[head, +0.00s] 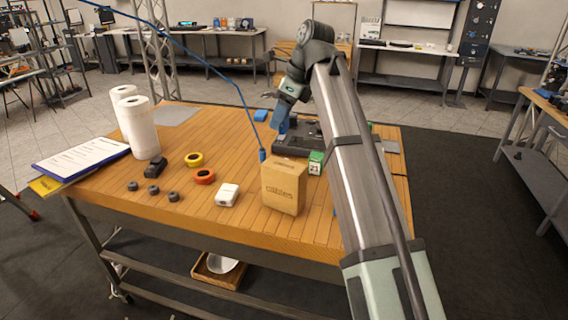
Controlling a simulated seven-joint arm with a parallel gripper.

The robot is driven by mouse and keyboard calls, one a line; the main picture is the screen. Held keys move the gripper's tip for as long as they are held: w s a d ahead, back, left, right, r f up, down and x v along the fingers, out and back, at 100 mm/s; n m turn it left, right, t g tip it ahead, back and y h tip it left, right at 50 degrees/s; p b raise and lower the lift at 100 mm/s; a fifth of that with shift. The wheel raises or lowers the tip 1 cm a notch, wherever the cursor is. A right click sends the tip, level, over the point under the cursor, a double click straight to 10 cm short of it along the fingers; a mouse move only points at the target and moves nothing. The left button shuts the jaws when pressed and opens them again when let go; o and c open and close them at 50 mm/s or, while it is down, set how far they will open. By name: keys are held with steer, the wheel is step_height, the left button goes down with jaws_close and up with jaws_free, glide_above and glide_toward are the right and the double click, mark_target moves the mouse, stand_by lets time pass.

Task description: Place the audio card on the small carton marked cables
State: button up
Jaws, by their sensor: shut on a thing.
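The small brown carton (284,188) marked "cables" stands upright near the front edge of the wooden table, with its top bare. My gripper (281,128) is behind it and a little above the table, pointing down beside a dark device. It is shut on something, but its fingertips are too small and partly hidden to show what. I cannot pick out the audio card for certain. A small green-and-white box (315,162) stands just behind the carton's right side.
The dark device (291,147) lies behind the carton. A white block (227,195), orange tape (204,177), yellow tape (195,159) and dark knobs are to the left. Paper rolls (141,128) and a clipboard (80,158) are farther left. My arm covers the table's right part.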

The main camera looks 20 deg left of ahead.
steer(key=shift+f, duration=5.05)
steer(key=shift+f, duration=0.15)
steer(key=o, duration=1)
steer(key=shift+o, duration=0.2)
steer(key=v, duration=1.2)
steer(key=shift+o, duration=0.3)
steer(key=shift+d, duration=0.1)
